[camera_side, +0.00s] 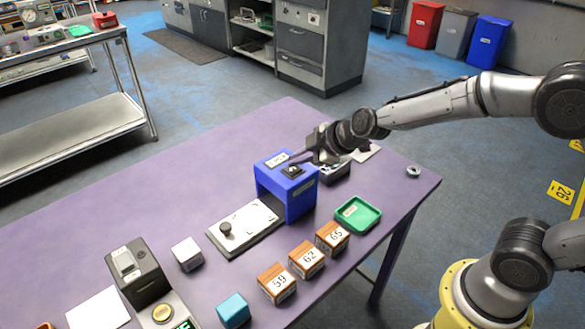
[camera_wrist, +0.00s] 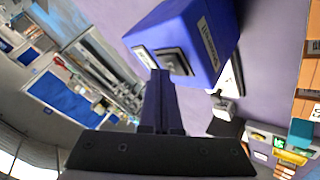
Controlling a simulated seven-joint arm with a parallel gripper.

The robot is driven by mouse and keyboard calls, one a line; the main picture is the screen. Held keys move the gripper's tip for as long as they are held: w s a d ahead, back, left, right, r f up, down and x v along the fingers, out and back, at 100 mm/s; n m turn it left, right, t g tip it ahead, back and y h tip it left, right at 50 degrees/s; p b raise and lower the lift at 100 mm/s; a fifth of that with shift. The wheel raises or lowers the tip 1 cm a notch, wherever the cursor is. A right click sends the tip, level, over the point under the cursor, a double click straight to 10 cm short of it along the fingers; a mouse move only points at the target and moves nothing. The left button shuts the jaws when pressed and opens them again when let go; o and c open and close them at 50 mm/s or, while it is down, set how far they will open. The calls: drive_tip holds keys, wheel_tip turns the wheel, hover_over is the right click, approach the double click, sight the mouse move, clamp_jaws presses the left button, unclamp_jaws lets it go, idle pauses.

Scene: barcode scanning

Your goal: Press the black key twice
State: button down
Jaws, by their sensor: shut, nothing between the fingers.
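The black key (camera_side: 291,171) is a small dark square pad on top of the blue scanner box (camera_side: 300,203), which stands near the middle of the purple table. In the wrist view the key (camera_wrist: 177,61) shows on the box's blue face (camera_wrist: 205,45). My gripper (camera_side: 292,160) is shut and empty. It reaches in from the right, its fingertips at the key. In the wrist view the fingertips (camera_wrist: 160,74) overlap the key's near edge. I cannot tell whether they touch it or hover just above.
A white plate with a dark knob (camera_side: 243,229) extends from the box. Brown numbered boxes (camera_side: 306,260), a green tray (camera_side: 357,214), a white cube (camera_side: 187,254), a teal cube (camera_side: 233,311) and a dark grey device (camera_side: 139,275) stand around it. The table's back left is clear.

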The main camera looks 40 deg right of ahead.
sight(298, 170)
drive_tip(key=shift+f, duration=0.55)
idle(0.6)
drive_tip(key=shift+r, duration=0.9)
drive_tip(key=shift+r, duration=2.5)
